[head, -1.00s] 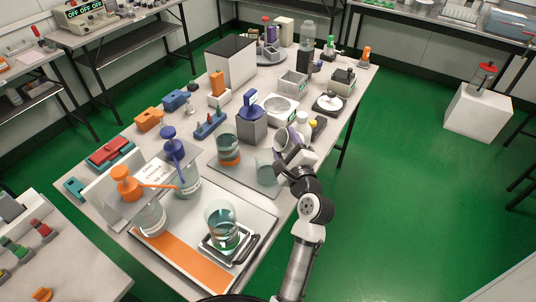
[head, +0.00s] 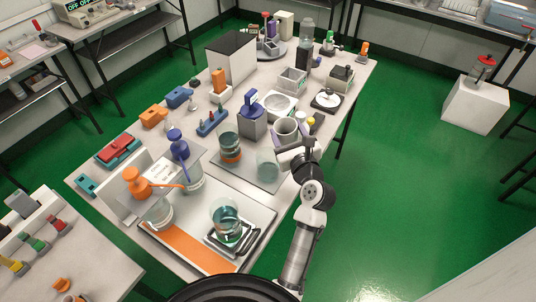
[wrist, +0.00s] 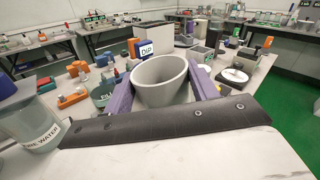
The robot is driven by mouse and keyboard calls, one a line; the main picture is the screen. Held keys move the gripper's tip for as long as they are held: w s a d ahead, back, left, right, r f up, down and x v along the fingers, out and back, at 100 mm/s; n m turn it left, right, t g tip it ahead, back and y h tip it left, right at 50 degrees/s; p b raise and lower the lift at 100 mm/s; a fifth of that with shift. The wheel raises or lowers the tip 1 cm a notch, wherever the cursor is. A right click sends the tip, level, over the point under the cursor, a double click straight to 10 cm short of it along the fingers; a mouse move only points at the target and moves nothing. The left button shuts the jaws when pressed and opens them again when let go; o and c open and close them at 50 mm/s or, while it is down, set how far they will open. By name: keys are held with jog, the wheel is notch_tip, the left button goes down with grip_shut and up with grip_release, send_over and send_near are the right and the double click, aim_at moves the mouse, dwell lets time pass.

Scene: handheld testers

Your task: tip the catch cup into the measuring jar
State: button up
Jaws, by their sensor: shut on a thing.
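My gripper (head: 288,146) is shut on a light grey cup (head: 286,128), which I take to be the catch cup. In the wrist view the purple fingers (wrist: 162,92) press on both sides of the cup (wrist: 160,80); its mouth faces up and it stands close to upright. The cup's bottom is hidden. I cannot tell for sure which vessel is the measuring jar.
A grey box with a blue top (head: 252,122) and a white dish (head: 279,103) stand behind.

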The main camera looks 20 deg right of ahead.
jog(key=shift+r+m, duration=0.25)
jog(key=shift+m, duration=0.05)
notch_tip(320, 180, up, 5)
jog(key=shift+f, duration=0.1)
dwell(1.0)
